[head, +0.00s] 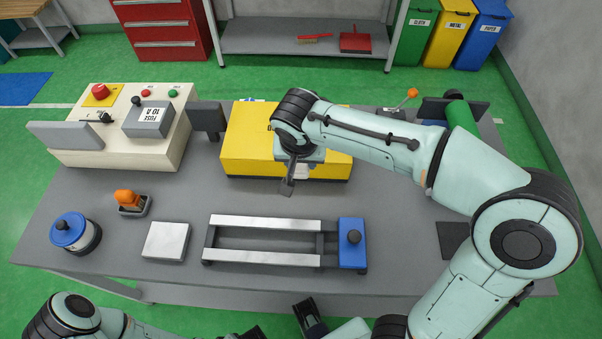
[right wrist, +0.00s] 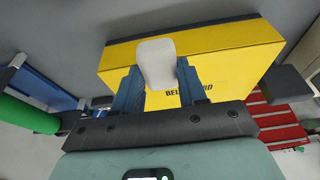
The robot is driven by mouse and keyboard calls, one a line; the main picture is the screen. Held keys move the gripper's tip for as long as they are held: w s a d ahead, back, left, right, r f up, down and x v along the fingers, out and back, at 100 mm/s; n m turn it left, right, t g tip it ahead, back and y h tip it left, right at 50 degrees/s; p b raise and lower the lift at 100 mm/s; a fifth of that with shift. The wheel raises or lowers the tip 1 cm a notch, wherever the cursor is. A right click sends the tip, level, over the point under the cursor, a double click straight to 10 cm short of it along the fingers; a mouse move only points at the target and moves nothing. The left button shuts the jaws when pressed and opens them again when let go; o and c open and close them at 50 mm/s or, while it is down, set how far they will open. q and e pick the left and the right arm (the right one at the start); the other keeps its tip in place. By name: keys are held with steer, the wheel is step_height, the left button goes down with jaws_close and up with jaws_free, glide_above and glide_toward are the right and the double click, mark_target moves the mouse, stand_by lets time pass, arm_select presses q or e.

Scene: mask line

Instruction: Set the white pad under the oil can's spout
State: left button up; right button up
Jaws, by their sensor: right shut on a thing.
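My right gripper (head: 294,172) is over the front side of the yellow case (head: 240,140), clear of the table. In the right wrist view it is shut on a white pad (right wrist: 157,62), a small block with rounded corners held between two blue fingers. In the head view the pad is mostly hidden by the gripper. I cannot surely pick out the oil can or its spout; a round blue-topped can (head: 72,230) stands at the table's left. My left arm shows only in part along the bottom edge, with dark gripper parts (head: 310,318) there; its jaw state is unclear.
A flat white block (head: 166,241) and an orange-topped piece (head: 130,200) sit near the blue-topped can. A metal rail frame (head: 265,224) with a blue end block lies front centre. A cream control box (head: 85,140) stands back left. Bare table lies between these.

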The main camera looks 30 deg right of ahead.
step_height(320, 180, up, 6)
steer(key=shift+f+p, duration=0.1)
steer(key=shift+p, duration=0.3)
steer(key=w+f+n+p, duration=0.1)
steer(key=w+f, duration=0.1)
steer(key=w, duration=0.2)
steer(key=w+a+f+n+p, duration=0.1)
steer(key=w+f+p, duration=0.1)
steer(key=w, duration=0.2)
steer(key=w+a+f+p, duration=0.1)
steer(key=w+f+p, duration=0.1)
steer(key=w+f, duration=0.1)
steer(key=shift+w+a+f+n+y, duration=0.1)
steer(key=shift+w+a+n+y, duration=0.1)
steer(key=shift+w, duration=0.2)
steer(key=shift+w+a+n+y, duration=0.1)
steer(key=shift+w+n, duration=0.1)
steer(key=shift+w, duration=0.2)
steer(key=shift+w+f, duration=0.35)
arm_select(q)
step_height(320, 180, up, 7)
steer(key=w, duration=0.2)
steer(key=shift+w+f, duration=0.2)
steer(key=shift+w, duration=0.1)
arm_select(e)
steer(key=shift+s+d, duration=0.1)
